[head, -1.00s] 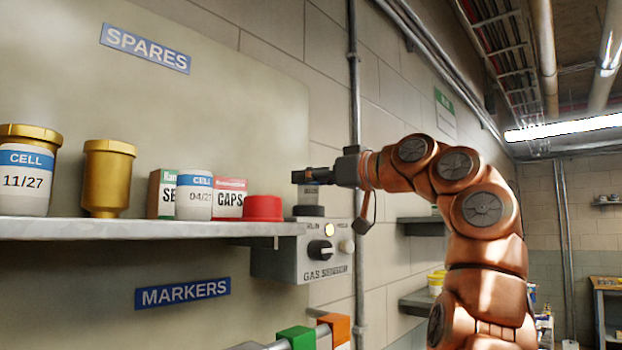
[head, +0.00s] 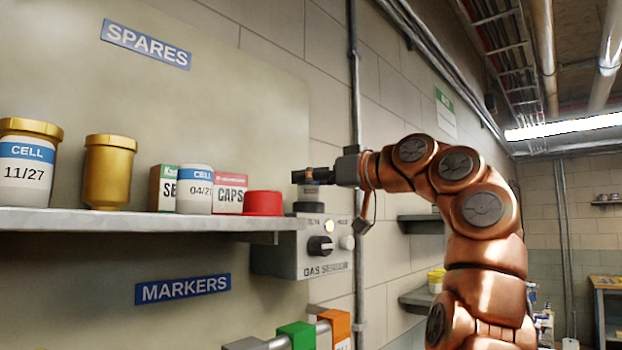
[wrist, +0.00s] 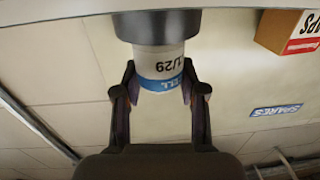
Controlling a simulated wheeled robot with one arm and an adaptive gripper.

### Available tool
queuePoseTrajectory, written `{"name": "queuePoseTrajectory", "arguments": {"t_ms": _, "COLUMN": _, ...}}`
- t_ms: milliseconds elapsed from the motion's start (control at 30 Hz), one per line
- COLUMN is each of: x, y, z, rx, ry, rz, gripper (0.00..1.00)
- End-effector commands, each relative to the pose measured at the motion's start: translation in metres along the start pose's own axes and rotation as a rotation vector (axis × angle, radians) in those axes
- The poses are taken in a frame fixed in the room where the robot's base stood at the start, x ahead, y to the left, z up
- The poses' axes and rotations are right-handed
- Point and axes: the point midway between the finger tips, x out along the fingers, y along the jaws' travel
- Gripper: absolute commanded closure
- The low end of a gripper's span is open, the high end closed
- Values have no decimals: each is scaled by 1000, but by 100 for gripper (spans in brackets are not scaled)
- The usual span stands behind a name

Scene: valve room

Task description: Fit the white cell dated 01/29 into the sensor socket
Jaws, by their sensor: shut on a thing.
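The white cell with a blue band and a date ending in 1/29 (wrist: 160,65) is between the fingers of my gripper (wrist: 158,88) in the wrist view, where it appears upside down. My gripper is shut on it; in the head view the gripper (head: 308,176) is above the sensor socket. The dark round socket (head: 309,208) is on top of the grey gas sensor box (head: 285,258). In the wrist view the cell's base meets the dark socket rim (wrist: 157,22). The base is hidden there, and I cannot tell how deep it sits.
The shelf (head: 120,224) left of the sensor holds a cell dated 11/27 (head: 28,170), a gold container (head: 107,172), a cell dated 04/2-something (head: 194,190), boxes and a red cap (head: 263,203). A vertical conduit (head: 355,90) runs behind my gripper.

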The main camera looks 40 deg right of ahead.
Motion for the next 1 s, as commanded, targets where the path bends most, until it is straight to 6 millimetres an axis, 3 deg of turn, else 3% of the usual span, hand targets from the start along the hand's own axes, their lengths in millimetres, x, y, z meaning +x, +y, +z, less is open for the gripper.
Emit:
{"name": "queuePoseTrajectory", "arguments": {"t_ms": 467, "x": 0, "y": 0, "z": 4, "rx": 0, "ry": 0, "rz": 0, "gripper": 94}}
{"name": "queuePoseTrajectory", "arguments": {"t_ms": 500, "x": 0, "y": 0, "z": 4, "rx": 0, "ry": 0, "rz": 0, "gripper": 55}}
{"name": "queuePoseTrajectory", "arguments": {"t_ms": 733, "x": 0, "y": 0, "z": 4, "rx": 0, "ry": 0, "rz": 0, "gripper": 31}}
{"name": "queuePoseTrajectory", "arguments": {"t_ms": 1000, "x": 0, "y": 0, "z": 4, "rx": 0, "ry": 0, "rz": 0, "gripper": 30}}
